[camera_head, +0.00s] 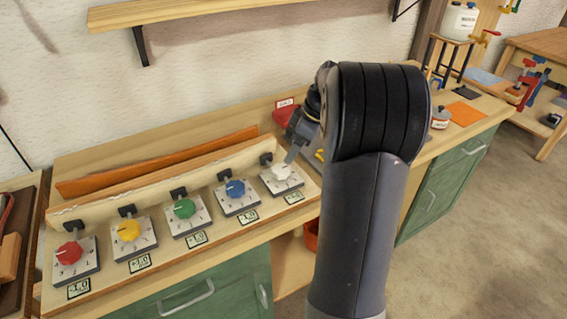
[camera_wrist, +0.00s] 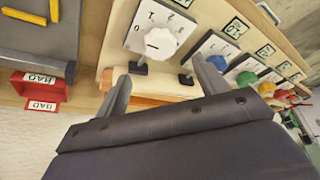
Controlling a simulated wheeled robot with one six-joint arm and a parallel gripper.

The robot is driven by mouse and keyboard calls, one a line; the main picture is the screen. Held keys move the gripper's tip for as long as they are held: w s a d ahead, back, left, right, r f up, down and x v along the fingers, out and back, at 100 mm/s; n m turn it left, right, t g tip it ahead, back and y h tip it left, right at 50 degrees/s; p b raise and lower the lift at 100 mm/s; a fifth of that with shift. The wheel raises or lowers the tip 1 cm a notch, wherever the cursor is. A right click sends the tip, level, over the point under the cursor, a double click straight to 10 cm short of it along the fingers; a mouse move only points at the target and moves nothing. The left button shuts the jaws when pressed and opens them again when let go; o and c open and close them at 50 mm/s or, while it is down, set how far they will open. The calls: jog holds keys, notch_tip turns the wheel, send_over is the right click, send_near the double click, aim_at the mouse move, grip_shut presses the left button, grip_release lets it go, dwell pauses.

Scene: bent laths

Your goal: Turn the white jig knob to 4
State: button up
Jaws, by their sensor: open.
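The white jig knob (camera_head: 281,171) sits on its pale dial plate (camera_head: 297,184) at the right end of a row of coloured knobs. In the wrist view the white knob (camera_wrist: 160,44) shows on its plate, with a dark pointer line on its face; which number it points to is too small to tell. Part of the gripper is hidden behind my arm.
Blue (camera_head: 235,188), green (camera_head: 184,208), yellow (camera_head: 128,230) and red (camera_head: 70,252) knobs stand in line to the left. An orange lath (camera_head: 150,162) lies behind them. A red box marked BAD (camera_wrist: 40,87) is beside the jig. A shelf (camera_head: 180,10) is on the wall.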

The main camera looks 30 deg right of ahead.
aim_at(281, 169)
jog(key=x, duration=0.8)
jog(key=shift+a+f, duration=0.1)
jog(key=shift+f, duration=0.3)
jog(key=shift+c, duration=0.5)
jog(key=c, duration=0.9)
